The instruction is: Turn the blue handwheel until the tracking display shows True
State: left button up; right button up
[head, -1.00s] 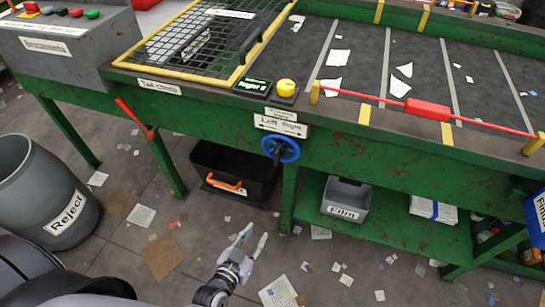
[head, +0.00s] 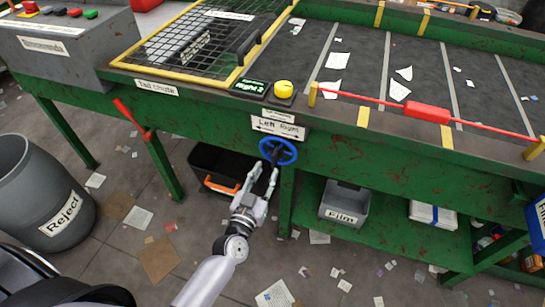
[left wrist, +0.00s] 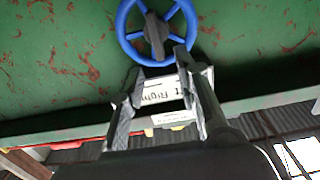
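The blue handwheel (head: 278,152) is mounted on the green front of the belt table, under a sign with Left and Right arrows (head: 277,127). The small dark tracking display (head: 251,86) shows green text above it; it seems to read "Right" and a number. My left gripper (head: 263,174) is open and empty, just below and in front of the wheel. In the left wrist view the wheel (left wrist: 156,36) is at the top, and the fingers (left wrist: 158,65) point at its lower rim. Whether a fingertip touches the rim, I cannot tell. My right gripper is not in view.
A yellow button (head: 284,88) sits beside the display. A black bin with an orange handle (head: 225,165) stands under the table, left of my gripper. A grey tray (head: 344,204) is on the lower shelf. A Reject barrel (head: 40,190) stands at left.

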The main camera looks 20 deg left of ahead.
aim_at(273, 158)
pick_arm(q)
jog(key=w, duration=0.6)
jog(key=shift+w+d, duration=0.15)
jog(key=shift+w, duration=0.15)
jog(key=shift+c, duration=0.6)
grip_shut()
